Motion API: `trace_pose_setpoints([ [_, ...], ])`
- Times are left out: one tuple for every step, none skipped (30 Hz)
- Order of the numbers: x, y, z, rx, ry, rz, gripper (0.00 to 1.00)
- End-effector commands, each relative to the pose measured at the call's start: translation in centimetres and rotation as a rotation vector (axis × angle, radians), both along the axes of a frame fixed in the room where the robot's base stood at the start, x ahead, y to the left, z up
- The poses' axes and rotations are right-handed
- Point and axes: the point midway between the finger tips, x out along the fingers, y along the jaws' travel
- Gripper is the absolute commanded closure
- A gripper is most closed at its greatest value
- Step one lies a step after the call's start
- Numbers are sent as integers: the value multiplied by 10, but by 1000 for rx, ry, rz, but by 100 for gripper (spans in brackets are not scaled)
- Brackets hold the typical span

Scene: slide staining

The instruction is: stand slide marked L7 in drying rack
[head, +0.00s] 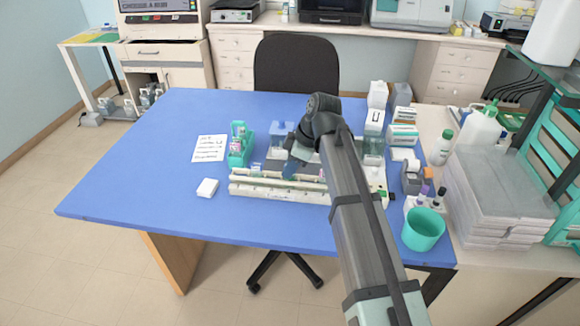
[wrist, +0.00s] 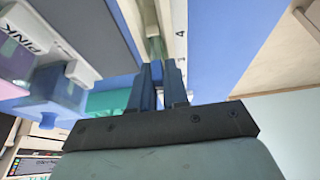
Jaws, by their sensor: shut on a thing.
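My gripper (head: 291,168) is low over the long cream rack (head: 262,189) at the middle of the blue table. In the wrist view, my gripper (wrist: 158,72) is shut, with its fingertips at the slot of a rail marked 4. A thin pale green slide (wrist: 156,47) shows at the fingertips; its mark cannot be read, and its far end is hidden. A teal rack (head: 239,150) with small items in it stands left of my gripper. I cannot tell which of the two racks is the drying rack.
A blue-lidded jar (head: 281,135) stands behind the cream rack. A written card (head: 209,148) and a small white block (head: 207,187) lie to the left. Boxes (head: 402,130) and a teal cup (head: 423,229) stand to the right. The left of the table is clear.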

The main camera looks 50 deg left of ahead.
Motion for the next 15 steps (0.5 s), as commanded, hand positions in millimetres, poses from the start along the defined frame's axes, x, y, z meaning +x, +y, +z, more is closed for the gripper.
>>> trace_pose_setpoints([
  [0, 0, 0, 0, 0, 0, 100],
  [0, 0, 0, 0, 0, 0, 100],
  [0, 0, 0, 0, 0, 0, 100],
  [0, 0, 0, 0, 0, 0, 100],
  [0, 0, -1, 0, 0, 0, 100],
  [0, 0, -1, 0, 0, 0, 100],
  [0, 0, -1, 0, 0, 0, 100],
  [0, 0, -2, 0, 0, 0, 100],
  [0, 0, -2, 0, 0, 0, 100],
  [0, 0, -2, 0, 0, 0, 100],
  [0, 0, -3, 0, 0, 0, 100],
  [0, 0, -3, 0, 0, 0, 100],
  [0, 0, -3, 0, 0, 0, 100],
  [0, 0, -4, 0, 0, 0, 100],
  [0, 0, -4, 0, 0, 0, 100],
])
